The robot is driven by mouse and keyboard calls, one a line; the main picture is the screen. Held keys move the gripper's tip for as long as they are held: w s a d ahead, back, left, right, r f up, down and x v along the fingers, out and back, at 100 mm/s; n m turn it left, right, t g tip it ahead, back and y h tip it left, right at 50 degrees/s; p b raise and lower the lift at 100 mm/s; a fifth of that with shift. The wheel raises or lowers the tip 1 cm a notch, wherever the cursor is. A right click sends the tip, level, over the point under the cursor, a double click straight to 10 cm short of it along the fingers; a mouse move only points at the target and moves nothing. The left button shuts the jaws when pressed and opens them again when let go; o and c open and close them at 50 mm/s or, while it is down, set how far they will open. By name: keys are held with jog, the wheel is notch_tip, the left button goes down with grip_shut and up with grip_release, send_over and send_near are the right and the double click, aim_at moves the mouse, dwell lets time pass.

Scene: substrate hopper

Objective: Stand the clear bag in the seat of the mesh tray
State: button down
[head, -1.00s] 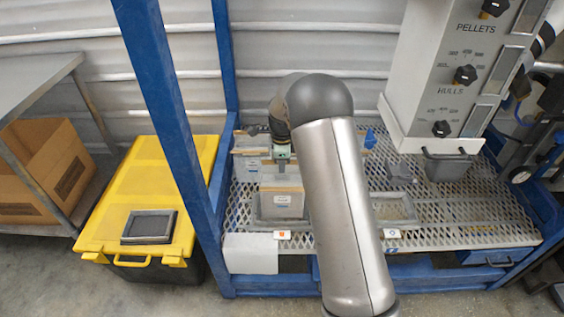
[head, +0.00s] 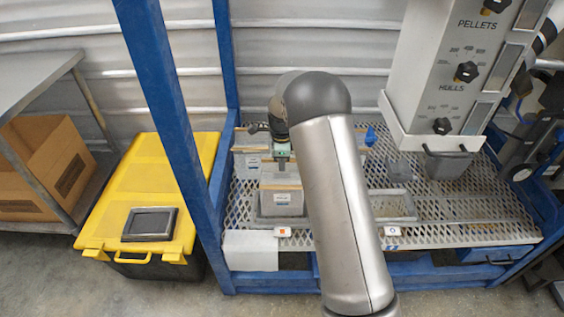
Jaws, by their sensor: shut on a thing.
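My gripper (head: 282,159) points down at the left of the mesh tray (head: 460,205). It is shut on the top of a clear bag (head: 282,201) with grey contents and a small pale label. The bag hangs upright below the fingers, at the left rectangular frame (head: 256,221) on the tray. The frame's rim shows around the bag's foot; I cannot tell whether the bag touches the tray floor. A second rectangular frame (head: 411,205) to the right is empty where it shows. My arm hides the tray between them.
Other bags (head: 252,165) stand behind, close to the held one. A grey hopper (head: 455,75) with knobs overhangs the right side, above a dark bin (head: 447,165). A blue post (head: 172,110) stands left of the tray, beside a yellow-lidded box (head: 160,185).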

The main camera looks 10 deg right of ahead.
jog(key=shift+f+b, duration=0.3)
jog(key=shift+f, duration=0.25)
jog(key=c, duration=1.5)
grip_release()
notch_tip(320, 180, up, 18)
jog(key=p, duration=0.1)
jog(key=s+r+n+p, duration=0.2)
jog(key=s+r+n, duration=0.25)
jog(key=s, duration=0.35)
jog(key=s+n+p, duration=0.1)
jog(key=s+n, duration=0.4)
jog(key=s, duration=0.4)
jog(key=s+n+p, duration=0.2)
jog(key=s+n, duration=0.3)
jog(key=s, duration=0.5)
jog(key=s+a+n+p, duration=0.1)
jog(key=s+n+p, duration=0.1)
jog(key=s+n, duration=0.4)
jog(key=shift+s+r, duration=0.2)
jog(key=shift+s, duration=0.9)
jog(key=shift+s+r, duration=0.15)
jog(key=shift+s, duration=0.95)
